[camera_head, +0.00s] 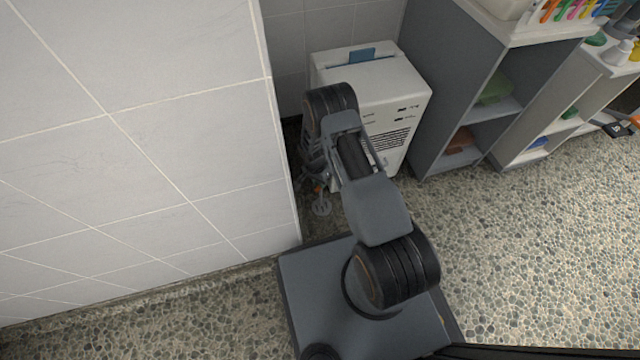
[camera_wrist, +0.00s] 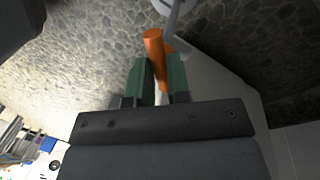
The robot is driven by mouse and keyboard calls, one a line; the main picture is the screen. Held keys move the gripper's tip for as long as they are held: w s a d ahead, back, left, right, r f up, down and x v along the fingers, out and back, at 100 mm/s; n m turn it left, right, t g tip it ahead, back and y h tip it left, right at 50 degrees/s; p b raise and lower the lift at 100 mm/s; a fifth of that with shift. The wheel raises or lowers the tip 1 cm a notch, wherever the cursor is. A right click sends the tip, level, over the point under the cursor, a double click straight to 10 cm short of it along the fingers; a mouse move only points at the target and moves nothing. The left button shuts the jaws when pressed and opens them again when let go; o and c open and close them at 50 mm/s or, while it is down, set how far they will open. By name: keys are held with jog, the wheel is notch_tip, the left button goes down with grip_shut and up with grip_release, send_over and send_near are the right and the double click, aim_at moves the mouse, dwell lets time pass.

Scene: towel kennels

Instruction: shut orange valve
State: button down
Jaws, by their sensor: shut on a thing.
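The orange valve (camera_wrist: 153,42) shows in the wrist view as a rod-like handle, with more orange just to its right. My gripper (camera_wrist: 158,82) has its two green fingers on either side of the handle and is shut on it. In the head view only a small orange spot (camera_head: 318,188) shows beside the wall corner, and my arm hides most of my gripper there.
A tiled wall (camera_head: 140,130) stands close on the left of my arm. A white machine (camera_head: 385,85) stands behind my arm, with grey shelves (camera_head: 450,90) to its right. A pale grey fitting (camera_wrist: 178,14) is beside the handle. Pebbled floor at right is clear.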

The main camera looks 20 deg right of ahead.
jog(key=m+b, duration=0.1)
jog(key=m, duration=0.3)
jog(key=shift+d+y, duration=0.1)
jog(key=shift+y, duration=0.3)
jog(key=shift+w+d+m+y, duration=0.1)
jog(key=shift+m+y, duration=0.2)
jog(key=shift+m, duration=1.5)
jog(key=c, duration=1.1)
grip_release()
jog(key=shift+r, duration=0.1)
notch_tip(320, 180, up, 13)
jog(key=w+p, duration=0.2)
jog(key=p, duration=0.3)
jog(key=shift+w+r, duration=0.2)
jog(key=shift+w, duration=0.1)
